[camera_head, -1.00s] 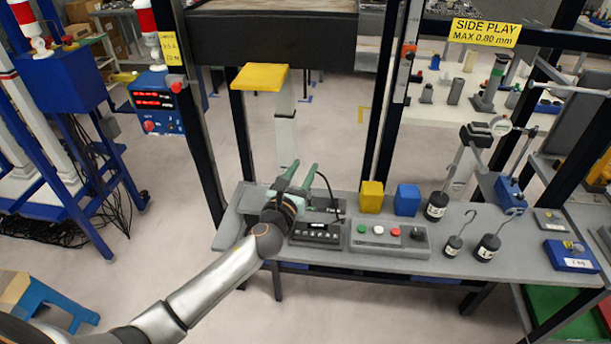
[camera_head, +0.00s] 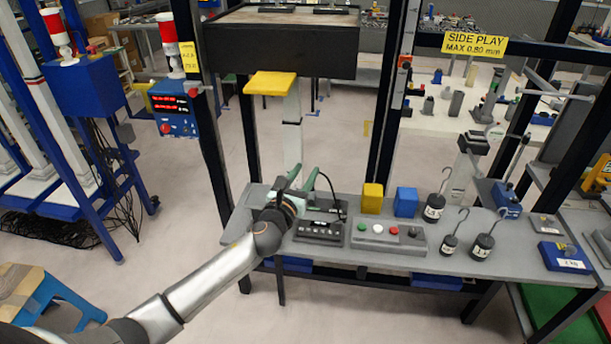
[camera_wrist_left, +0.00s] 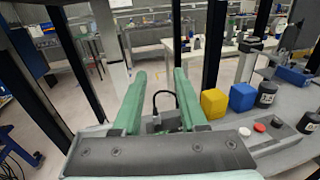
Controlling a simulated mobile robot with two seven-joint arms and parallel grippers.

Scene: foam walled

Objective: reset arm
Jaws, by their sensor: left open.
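My left arm reaches in from the lower left in the head view. Its left gripper (camera_head: 298,182) has green fingers and is over the left part of the grey bench (camera_head: 470,262). In the left wrist view the two green fingers (camera_wrist_left: 158,100) stand apart with nothing held between them. A black cable shows beyond them. A black keypad box (camera_head: 320,229) lies on the bench just right of and below the gripper. Whether the gripper touches anything on the bench is hard to tell. My right gripper is in neither view.
A yellow block (camera_head: 372,198), a blue block (camera_head: 405,202), a button panel (camera_head: 388,236) and several hooked black weights (camera_head: 482,246) stand on the bench right of the gripper. Dark frame posts (camera_head: 392,110) rise behind. A yellow plate (camera_head: 270,83) sits above. Open floor (camera_head: 190,220) lies left.

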